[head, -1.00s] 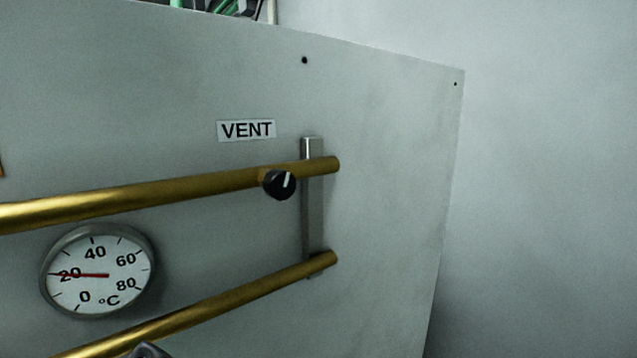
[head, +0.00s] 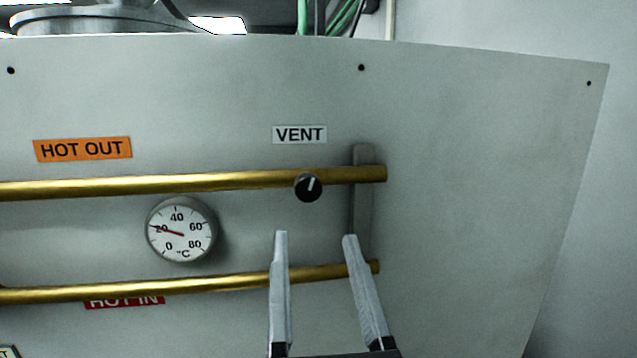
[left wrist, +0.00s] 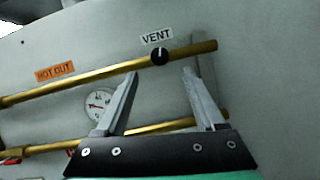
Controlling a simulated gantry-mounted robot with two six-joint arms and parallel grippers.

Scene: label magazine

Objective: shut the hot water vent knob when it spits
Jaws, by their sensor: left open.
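The black vent knob (head: 308,187) sits on the upper brass pipe (head: 200,183), under the white VENT label (head: 300,134). Its white mark points up, tilted slightly right. No water or spray shows at it. My left gripper (head: 315,236) is open and empty, its two pale fingers pointing up just below the knob in the picture, apart from it. In the left wrist view the knob (left wrist: 159,56) appears above and between the open fingertips (left wrist: 161,71). My right gripper is not in view.
A round thermometer (head: 181,230) reads a little above 20 °C. The lower brass pipe (head: 190,284) passes behind my left fingers. A grey upright bracket (head: 363,205) stands right of the knob. An orange HOT OUT label (head: 82,149) is at left. The panel's right side is bare.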

